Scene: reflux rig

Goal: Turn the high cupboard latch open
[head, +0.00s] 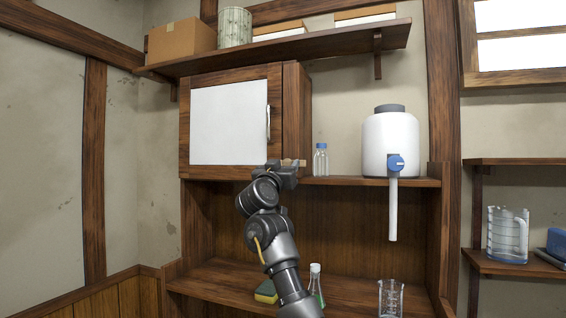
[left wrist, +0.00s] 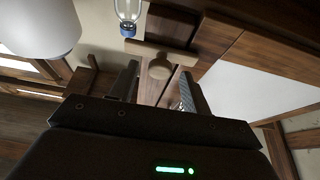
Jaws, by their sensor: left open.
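The high cupboard (head: 229,121) hangs under the upper shelf, with a white door panel in a brown wooden frame, and the door looks shut. Its latch (head: 299,162) is a light wooden bar at the lower right of the door, partly hidden behind my left gripper (head: 287,169). In the left wrist view the latch shows as a bar with a round knob (left wrist: 160,68), lying across the wooden edge. My left gripper (left wrist: 159,84) is open, with one finger on either side of the knob in the picture. I cannot tell whether they touch it. My right gripper is not in view.
A metal handle (head: 268,122) is on the door. A small bottle with a blue cap (head: 320,161) and a white tank with a blue tap (head: 391,145) stand right of the cupboard. A sponge (head: 266,291), a flask (head: 315,284) and a beaker (head: 391,299) stand below.

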